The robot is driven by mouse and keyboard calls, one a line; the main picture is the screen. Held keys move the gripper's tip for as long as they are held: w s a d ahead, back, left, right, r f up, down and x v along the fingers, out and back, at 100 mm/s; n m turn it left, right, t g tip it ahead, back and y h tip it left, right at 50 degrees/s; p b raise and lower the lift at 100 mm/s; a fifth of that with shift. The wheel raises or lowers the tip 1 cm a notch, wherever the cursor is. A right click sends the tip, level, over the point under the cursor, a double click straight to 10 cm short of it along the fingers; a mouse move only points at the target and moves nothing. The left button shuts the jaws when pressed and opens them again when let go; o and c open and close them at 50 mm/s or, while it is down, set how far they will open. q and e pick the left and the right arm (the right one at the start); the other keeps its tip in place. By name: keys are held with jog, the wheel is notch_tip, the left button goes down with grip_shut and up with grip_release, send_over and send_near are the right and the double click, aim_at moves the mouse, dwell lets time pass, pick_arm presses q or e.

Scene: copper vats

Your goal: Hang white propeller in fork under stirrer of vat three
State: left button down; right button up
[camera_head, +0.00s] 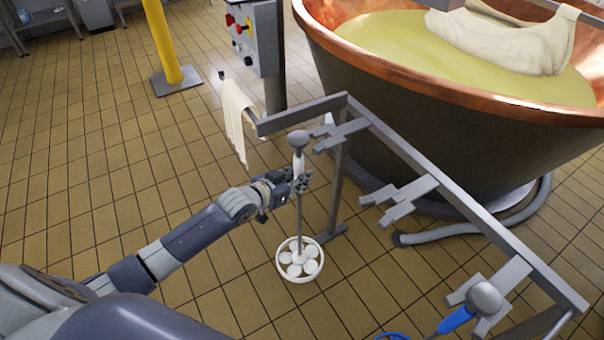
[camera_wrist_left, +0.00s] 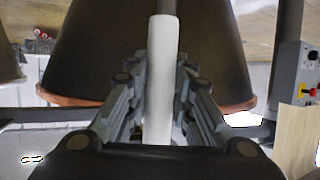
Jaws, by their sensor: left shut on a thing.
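My left gripper (camera_head: 303,182) is shut on the white handle of a long tool (camera_head: 299,165). The tool hangs about upright, with a grey knob on top, a thin shaft and a round white head with several openings low down; I take it for the white propeller. In the left wrist view the white handle (camera_wrist_left: 161,80) stands between the fingers. A grey rail carries forks; the nearest fork (camera_head: 340,134) is just right of the knob, and the middle fork (camera_head: 400,198) is empty. I cannot tell whether the tool touches the rail. No stirrer is clearly visible. My right gripper is not in view.
A large copper-rimmed vat (camera_head: 400,105) with yellow liquid and a white cloth bundle stands behind the rail. A blue-handled tool (camera_head: 456,319) hangs at the rail's right end. A cloth (camera_head: 236,112) hangs at its left end, near a control box (camera_head: 254,40). Tiled floor is free at left.

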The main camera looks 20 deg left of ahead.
pick_arm(q)
jog(key=s+a+r+p, duration=0.1)
jog(key=s+a+p, duration=0.3)
jog(key=s, duration=0.2)
jog(key=shift+a, duration=0.3)
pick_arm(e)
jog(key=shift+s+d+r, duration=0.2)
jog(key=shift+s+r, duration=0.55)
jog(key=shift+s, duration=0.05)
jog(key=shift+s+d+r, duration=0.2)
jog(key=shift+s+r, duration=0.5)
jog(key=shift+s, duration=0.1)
pick_arm(q)
jog(key=shift+r, duration=0.1)
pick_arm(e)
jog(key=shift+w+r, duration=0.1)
